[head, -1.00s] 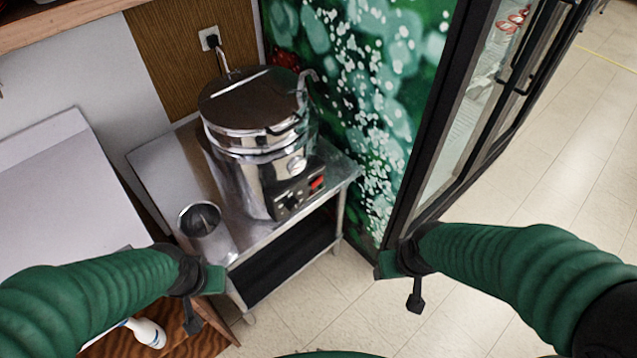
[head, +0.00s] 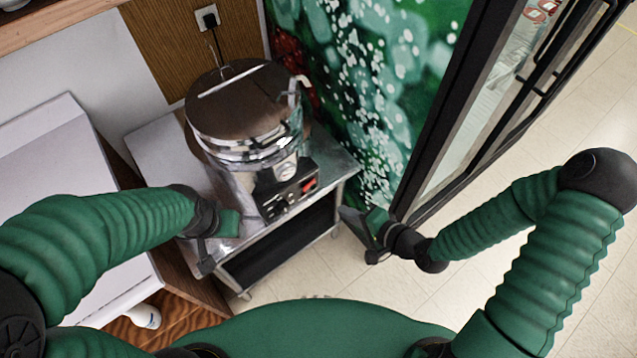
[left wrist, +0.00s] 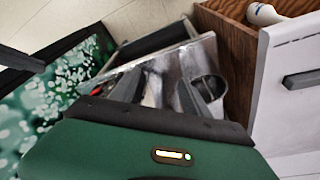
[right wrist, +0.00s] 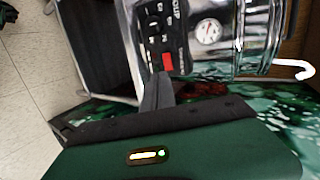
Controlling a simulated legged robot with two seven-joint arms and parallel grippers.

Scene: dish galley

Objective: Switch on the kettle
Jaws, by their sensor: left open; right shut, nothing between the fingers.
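The kettle (head: 243,108) is a large steel urn with a dark brown lid, upright on a steel cart. Its black control panel (head: 285,195) carries a red switch (head: 309,186) at its right end. The right wrist view also shows the red switch (right wrist: 168,62) and the panel (right wrist: 152,30). My right gripper (head: 343,213) is shut and empty, to the right of the panel, its fingers (right wrist: 157,90) pointing toward the red switch; I cannot tell whether they touch. My left gripper (head: 207,264) is open and empty at the cart's front left.
The cart (head: 345,165) has a dark lower shelf. A wall socket (head: 207,16) is behind the kettle. A glass-door cabinet (head: 440,130) stands at right, a white counter (head: 50,150) at left.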

